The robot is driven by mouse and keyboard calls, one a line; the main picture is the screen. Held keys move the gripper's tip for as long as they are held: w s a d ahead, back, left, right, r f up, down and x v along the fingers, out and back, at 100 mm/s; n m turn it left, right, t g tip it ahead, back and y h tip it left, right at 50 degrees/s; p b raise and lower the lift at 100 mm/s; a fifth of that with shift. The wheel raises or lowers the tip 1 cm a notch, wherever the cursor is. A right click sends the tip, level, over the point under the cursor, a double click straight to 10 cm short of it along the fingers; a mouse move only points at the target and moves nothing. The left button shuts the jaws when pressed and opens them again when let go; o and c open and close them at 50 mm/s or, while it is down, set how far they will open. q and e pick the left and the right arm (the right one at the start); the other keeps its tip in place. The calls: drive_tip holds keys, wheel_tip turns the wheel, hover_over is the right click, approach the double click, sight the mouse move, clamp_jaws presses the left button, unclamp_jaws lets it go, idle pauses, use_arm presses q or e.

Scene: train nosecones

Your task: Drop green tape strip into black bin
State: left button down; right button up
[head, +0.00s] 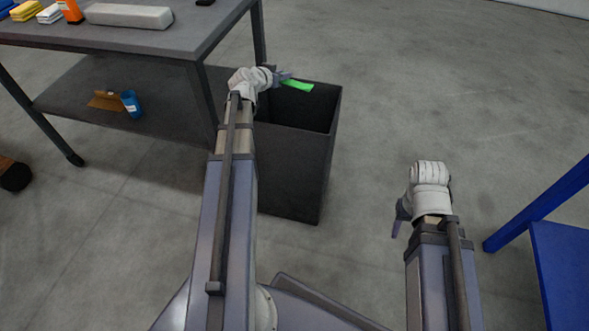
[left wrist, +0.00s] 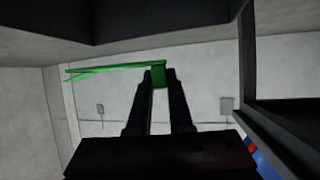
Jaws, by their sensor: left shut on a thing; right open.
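The green tape strip (head: 297,85) is held by my left gripper (head: 284,77) over the far edge of the black bin (head: 290,172). In the left wrist view the strip (left wrist: 115,68) sticks out to the left from between the fingertips (left wrist: 159,78), which are shut on its end. The black bin stands on the floor, open at the top, and its inside looks dark and empty where visible. My left arm hides part of its left side. My right gripper (head: 399,215) hangs over bare floor to the right of the bin, its fingers partly hidden.
A grey table (head: 150,40) with a lower shelf stands left of the bin. A grey block (head: 130,16) and several small items lie on top. A blue cup (head: 131,103) sits on the shelf. A blue frame (head: 560,260) stands at right. The floor between is clear.

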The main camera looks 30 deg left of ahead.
use_arm(q)
drive_tip(key=shift+f+b, duration=0.35)
drive_tip(key=shift+f, duration=0.4)
use_arm(e)
drive_tip(key=shift+f, duration=0.75)
use_arm(q)
drive_tip(key=c, duration=0.7)
unclamp_jaws()
drive_tip(key=shift+c, duration=0.2)
use_arm(e)
drive_tip(key=shift+r, duration=0.1)
use_arm(q)
drive_tip(key=p+v, duration=0.3)
drive_tip(key=v, duration=0.5)
use_arm(e)
wheel_tip(320, 180, up, 3)
drive_tip(key=shift+r, duration=0.15)
